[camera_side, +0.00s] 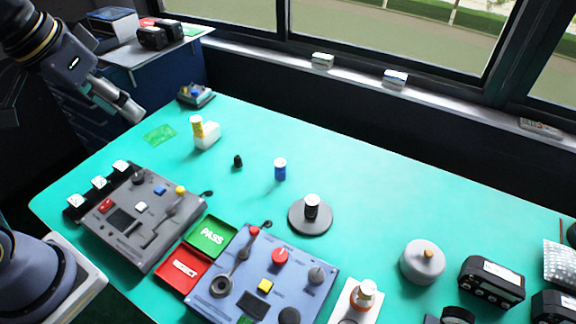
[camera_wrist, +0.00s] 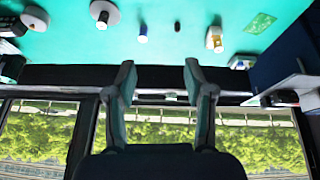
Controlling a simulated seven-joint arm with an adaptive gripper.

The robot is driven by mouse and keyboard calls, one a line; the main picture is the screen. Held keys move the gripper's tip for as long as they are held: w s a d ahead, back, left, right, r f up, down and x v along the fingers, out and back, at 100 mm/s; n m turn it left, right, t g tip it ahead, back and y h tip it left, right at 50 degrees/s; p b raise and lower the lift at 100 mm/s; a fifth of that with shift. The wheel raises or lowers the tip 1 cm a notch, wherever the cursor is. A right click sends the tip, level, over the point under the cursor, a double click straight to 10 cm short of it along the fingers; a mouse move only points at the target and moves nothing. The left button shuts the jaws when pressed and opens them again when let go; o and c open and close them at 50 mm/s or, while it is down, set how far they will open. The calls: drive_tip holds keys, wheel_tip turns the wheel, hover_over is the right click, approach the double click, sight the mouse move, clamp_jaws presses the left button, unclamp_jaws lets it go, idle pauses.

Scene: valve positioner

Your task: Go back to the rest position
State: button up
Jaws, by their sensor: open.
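My gripper (camera_wrist: 159,78) is open and empty. In the wrist view its two fingers stand apart with nothing between them, in front of the wall and window. In the side view my gripper (camera_side: 128,108) is at the upper left, raised above the far left part of the turquoise table (camera_side: 350,180). It is apart from the table and from everything on it. The fingertips are small in the side view.
A grey control panel (camera_side: 120,225) and a blue-grey panel (camera_side: 300,262) lie at the front, with a green PASS tray (camera_side: 212,235) and a red tray (camera_side: 183,270) between. A blue cabinet (camera_side: 165,82) stands at far left. The table's right middle is clear.

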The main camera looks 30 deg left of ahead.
drive_tip(key=shift+t, duration=0.3)
drive_tip(key=s+a, duration=0.1)
drive_tip(key=s+f, duration=0.1)
drive_tip(key=s+a+f, duration=0.1)
drive_tip(key=s, duration=0.1)
drive_tip(key=shift+s+a, duration=0.1)
drive_tip(key=shift+a, duration=0.25)
